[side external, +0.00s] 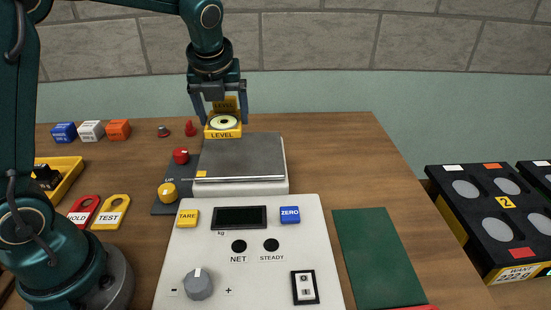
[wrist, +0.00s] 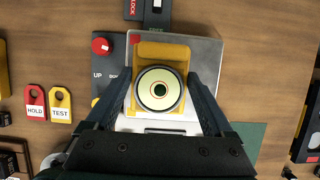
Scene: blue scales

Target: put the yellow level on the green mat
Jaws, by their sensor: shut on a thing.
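The yellow level (side external: 222,133) is a yellow block with a round pale bubble vial on top and the word LEVEL on its front. My gripper (side external: 224,114) is shut on it, one finger on each side. In the side view it appears at the far edge of the grey scale plate, seemingly raised; the exact height is unclear. In the wrist view the level (wrist: 160,52) sits between the fingers (wrist: 161,98), over the plate. The green mat (side external: 380,258) lies flat and bare to the right of the control panel. A part of it shows in the wrist view (wrist: 250,135).
The scale plate (side external: 245,152) and the white control panel (side external: 190,250) lie between the level and the mat. Red and yellow knobs stand left of the plate. Blue, white and orange blocks (side external: 118,129) are at the back left. A black case (side external: 490,225) is at the right.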

